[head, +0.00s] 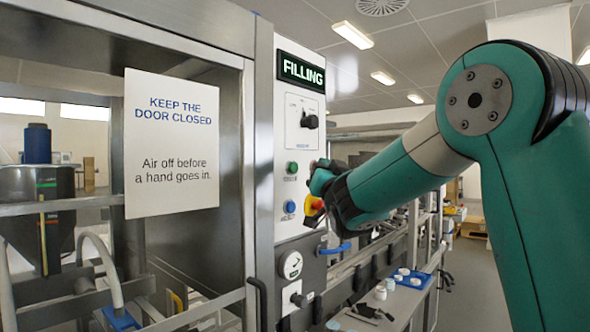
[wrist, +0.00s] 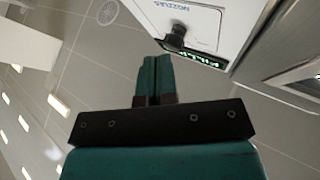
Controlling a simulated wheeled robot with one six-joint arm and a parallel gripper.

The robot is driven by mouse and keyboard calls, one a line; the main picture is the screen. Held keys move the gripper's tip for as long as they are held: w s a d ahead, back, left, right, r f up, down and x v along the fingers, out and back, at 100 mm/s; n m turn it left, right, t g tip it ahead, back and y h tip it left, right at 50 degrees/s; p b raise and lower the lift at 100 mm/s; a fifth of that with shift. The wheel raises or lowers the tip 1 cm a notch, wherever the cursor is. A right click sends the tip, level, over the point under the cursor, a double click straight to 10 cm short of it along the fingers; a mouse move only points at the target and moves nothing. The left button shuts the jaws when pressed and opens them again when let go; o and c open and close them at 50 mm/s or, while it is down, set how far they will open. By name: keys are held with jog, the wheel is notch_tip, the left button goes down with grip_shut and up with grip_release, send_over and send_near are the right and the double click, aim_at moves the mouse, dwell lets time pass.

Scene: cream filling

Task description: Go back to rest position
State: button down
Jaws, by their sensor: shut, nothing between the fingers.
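My arm reaches in from the right in the head view, and my gripper (head: 318,180) is at the white control panel (head: 300,110) of the filling machine. In the wrist view my gripper (wrist: 154,62) shows two teal fingers side by side, shut with nothing between them. A black selector knob (wrist: 178,35) shows just beyond the fingertips in the wrist view. The same knob (head: 309,120) is high on the panel in the head view. A red and yellow button (head: 313,205) is partly hidden by my gripper. I cannot tell whether my gripper touches the panel.
Green (head: 292,167) and blue (head: 289,207) buttons sit on the panel's left side. A gauge (head: 291,265) and a blue-handled valve (head: 336,248) are below. The machine's glass door with a warning sign (head: 172,143) stands left. A bench with a blue tray (head: 411,279) lies below.

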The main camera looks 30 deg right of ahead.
dwell(0.3)
jog(key=s+a+f+n+g+y, duration=0.3)
jog(key=s+a+f+g+y, duration=0.25)
jog(key=a+f, duration=0.4)
jog(key=s+a+f+n+g+y, duration=0.3)
jog(key=s+a+f+g+y, duration=0.25)
jog(key=a+f, duration=0.4)
jog(key=s+a+f+n+g, duration=0.2)
jog(key=s+g, duration=0.1)
jog(key=s, duration=0.4)
jog(key=s+a+f+n+g, duration=0.2)
jog(key=s+a+n+g, duration=0.1)
jog(key=s, duration=0.5)
jog(key=s+a+f+n+g, duration=0.2)
jog(key=s+g, duration=0.3)
jog(key=s, duration=0.3)
jog(key=shift+a+f, duration=0.35)
jog(key=shift+f, duration=0.1)
jog(key=shift+w, duration=0.1)
dwell(2.5)
